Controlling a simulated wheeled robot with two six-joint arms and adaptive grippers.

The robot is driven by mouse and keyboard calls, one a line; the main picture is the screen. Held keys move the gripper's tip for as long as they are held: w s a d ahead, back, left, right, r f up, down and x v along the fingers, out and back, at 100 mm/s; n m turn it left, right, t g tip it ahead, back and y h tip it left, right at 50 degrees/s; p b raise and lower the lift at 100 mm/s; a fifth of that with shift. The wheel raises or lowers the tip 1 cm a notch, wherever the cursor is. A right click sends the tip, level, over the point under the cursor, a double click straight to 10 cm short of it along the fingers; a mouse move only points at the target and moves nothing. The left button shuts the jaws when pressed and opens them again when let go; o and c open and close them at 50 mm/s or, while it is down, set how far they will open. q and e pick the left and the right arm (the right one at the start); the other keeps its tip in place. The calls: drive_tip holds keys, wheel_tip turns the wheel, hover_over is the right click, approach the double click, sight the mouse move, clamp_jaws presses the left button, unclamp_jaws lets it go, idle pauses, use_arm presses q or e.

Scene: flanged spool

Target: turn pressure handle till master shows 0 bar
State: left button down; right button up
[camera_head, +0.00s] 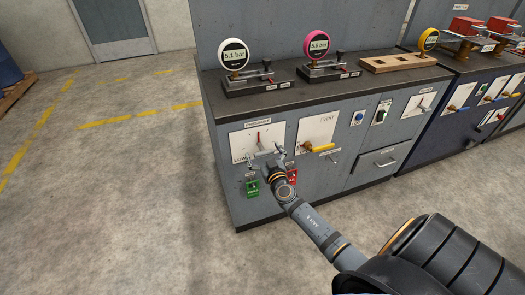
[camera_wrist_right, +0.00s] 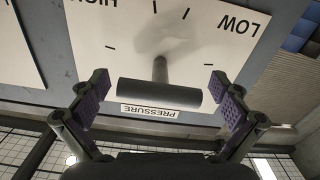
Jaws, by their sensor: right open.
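The pressure handle (camera_wrist_right: 160,94) is a dark bar on a stem, in front of a white dial plate (camera_wrist_right: 215,50) lettered LOW, HIGH and PRESSURE, upside down in the wrist view. My right gripper (camera_wrist_right: 160,80) is open, its purple-padded fingers one on each side of the bar with gaps showing. In the head view my right gripper (camera_head: 265,156) is in front of the pressure plate (camera_head: 240,143) and hides most of the handle; a red pointer shows above it. A white gauge (camera_head: 234,54) reads 5.1 bar and a pink gauge (camera_head: 317,43) reads 5.6 bar. My left gripper is out of view.
A VENT plate (camera_head: 315,130) with a yellow lever (camera_head: 319,149) is just right of the pressure plate. A yellow gauge (camera_head: 429,40) and a wooden block (camera_head: 398,62) are farther right.

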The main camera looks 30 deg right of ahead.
drive_tip(key=c, duration=1)
